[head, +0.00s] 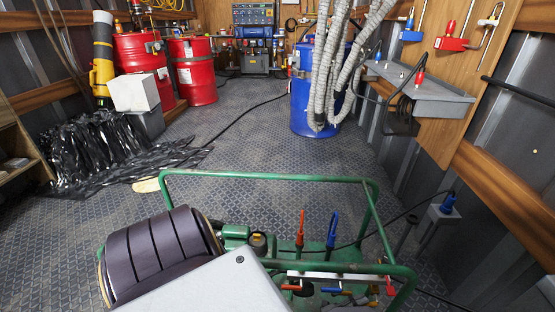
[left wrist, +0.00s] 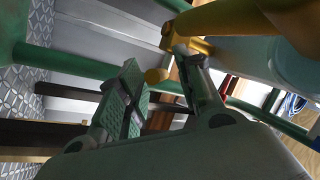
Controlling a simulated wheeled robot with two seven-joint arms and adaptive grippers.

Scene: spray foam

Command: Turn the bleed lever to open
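A green-framed machine (head: 270,177) stands in the foreground of the head view. On it are an upright red lever (head: 300,228), an upright blue lever (head: 332,230), and smaller red and blue handles low on its front. I cannot tell which one is the bleed lever. In the left wrist view my left gripper (left wrist: 165,85) is open, its two fingers apart. A yellow fitting (left wrist: 157,76) shows between the fingertips, below a larger yellow-orange part (left wrist: 225,17). Contact with the fingers is unclear. My right gripper is in neither view.
Green frame bars (left wrist: 75,60) run close around the left gripper. A dark ribbed roll (head: 160,255) is at the machine's left. Blue (head: 315,110) and red (head: 195,75) drums, grey hoses and black sheeting (head: 100,155) stand beyond. The middle floor is mostly clear.

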